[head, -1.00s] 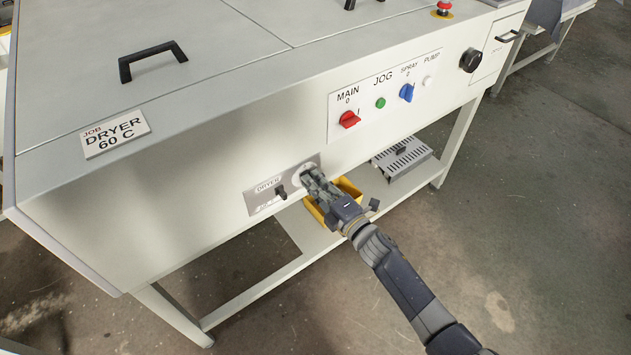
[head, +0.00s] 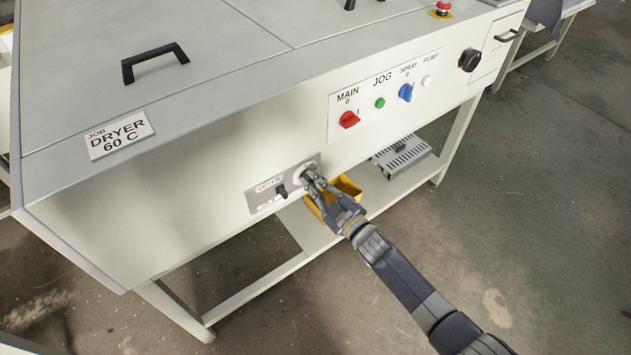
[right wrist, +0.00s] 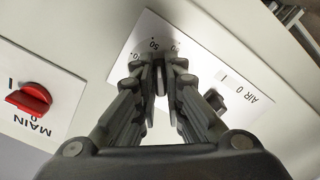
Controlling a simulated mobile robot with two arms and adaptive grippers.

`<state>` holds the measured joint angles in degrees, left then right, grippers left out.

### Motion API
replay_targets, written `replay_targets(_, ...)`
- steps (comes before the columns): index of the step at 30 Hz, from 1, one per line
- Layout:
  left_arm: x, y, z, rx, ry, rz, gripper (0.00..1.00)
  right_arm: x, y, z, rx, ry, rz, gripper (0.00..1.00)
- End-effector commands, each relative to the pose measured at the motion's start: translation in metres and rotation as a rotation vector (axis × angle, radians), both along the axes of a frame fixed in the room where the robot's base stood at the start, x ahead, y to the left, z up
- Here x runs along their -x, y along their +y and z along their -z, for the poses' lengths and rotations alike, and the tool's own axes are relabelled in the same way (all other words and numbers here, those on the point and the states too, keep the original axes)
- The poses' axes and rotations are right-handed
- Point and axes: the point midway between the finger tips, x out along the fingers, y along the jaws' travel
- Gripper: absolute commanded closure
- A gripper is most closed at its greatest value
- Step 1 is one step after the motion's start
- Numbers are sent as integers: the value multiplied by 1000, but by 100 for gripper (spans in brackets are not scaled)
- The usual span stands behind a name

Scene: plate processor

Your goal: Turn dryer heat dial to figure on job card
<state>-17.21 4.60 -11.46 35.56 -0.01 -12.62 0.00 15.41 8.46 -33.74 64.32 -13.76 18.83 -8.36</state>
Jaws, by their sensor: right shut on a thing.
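The job card (head: 120,135) on the machine's top reads JOB DRYER 60 C. The dryer panel (head: 268,202) is on the front face, with the heat dial (head: 304,172) at its right end. My right gripper (head: 310,179) is at the dial. In the right wrist view its fingers (right wrist: 160,80) are shut on the dark dial knob (right wrist: 160,76), one on each side. The figure 50 shows on the scale above the knob; other figures are partly hidden by the fingers, so the exact setting cannot be read. My left gripper is out of view.
A small black air switch (head: 281,191) sits left of the dial. The main panel with a red switch (head: 349,119), green button and blue switch (head: 405,92) is to the upper right. A yellow bin (head: 348,187) stands on the shelf below.

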Motion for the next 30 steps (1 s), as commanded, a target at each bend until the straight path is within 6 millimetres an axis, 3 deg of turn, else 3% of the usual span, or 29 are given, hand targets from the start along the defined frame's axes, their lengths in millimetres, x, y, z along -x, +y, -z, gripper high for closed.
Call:
replay_targets(1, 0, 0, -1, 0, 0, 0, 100, -3, 1, -7, -42, 14, -1, 100)
replay_targets(15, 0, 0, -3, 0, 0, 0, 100, -2, 3, -6, -372, 255, -4, 100)
replay_targets(30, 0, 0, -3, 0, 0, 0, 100, -2, 3, -6, -532, 370, -5, 100)
